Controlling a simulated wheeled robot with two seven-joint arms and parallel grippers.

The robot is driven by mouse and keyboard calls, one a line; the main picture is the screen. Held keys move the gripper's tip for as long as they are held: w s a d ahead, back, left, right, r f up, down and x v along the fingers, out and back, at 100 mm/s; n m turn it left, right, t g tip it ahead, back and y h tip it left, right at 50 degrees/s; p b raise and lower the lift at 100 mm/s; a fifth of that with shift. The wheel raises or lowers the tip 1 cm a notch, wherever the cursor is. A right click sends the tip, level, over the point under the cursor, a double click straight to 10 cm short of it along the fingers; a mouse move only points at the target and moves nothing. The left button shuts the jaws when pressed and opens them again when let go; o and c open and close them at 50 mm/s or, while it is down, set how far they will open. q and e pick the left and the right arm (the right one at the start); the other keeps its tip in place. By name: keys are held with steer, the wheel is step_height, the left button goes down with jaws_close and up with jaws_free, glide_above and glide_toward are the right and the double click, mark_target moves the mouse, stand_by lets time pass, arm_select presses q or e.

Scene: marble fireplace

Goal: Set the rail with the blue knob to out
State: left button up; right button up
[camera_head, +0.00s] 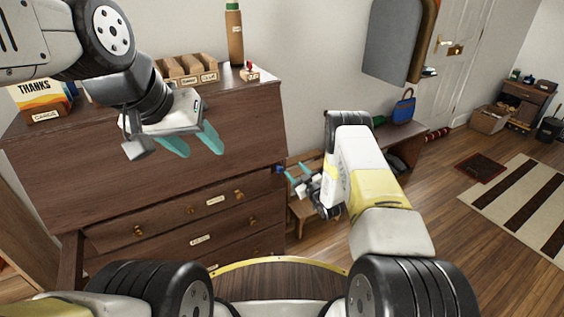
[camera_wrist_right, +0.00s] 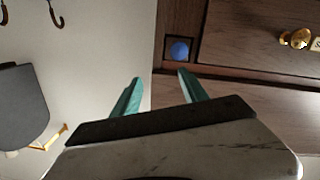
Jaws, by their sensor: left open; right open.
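The blue knob (camera_head: 279,169) shows at the right front corner of the dark wooden desk, beside the fingers of my right gripper (camera_head: 297,172). In the right wrist view the blue knob (camera_wrist_right: 179,50) sits on a small dark square rail end (camera_wrist_right: 170,61) in the desk front, which looks about level with the wood around it. The right gripper (camera_wrist_right: 160,88) is open and empty; the knob lies beyond its fingertips, apart from them, nearer the right finger. My left gripper (camera_head: 198,143) is open and empty in front of the desk's upper panel.
The desk's slanted front panel (camera_head: 150,150) is closed above drawers with brass knobs (camera_head: 190,210). A bottle (camera_head: 234,35), wooden letter rack (camera_head: 187,68) and box (camera_head: 40,95) stand on the desk top. A low bench (camera_head: 400,145) with a blue bag (camera_head: 403,108) stands to the right.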

mark_target(281, 171)
step_height(281, 171, down, 4)
steer(key=s+a+y, duration=0.1)
steer(key=s+a, duration=0.1)
steer(key=s, duration=0.1)
steer(key=shift+n, duration=0.3)
steer(key=x, duration=0.7)
steer(key=shift+w+d+r, duration=0.1)
steer(key=shift+w+r, duration=0.1)
steer(key=shift+w, duration=0.15)
steer(key=shift+c, duration=0.4)
jaws_close()
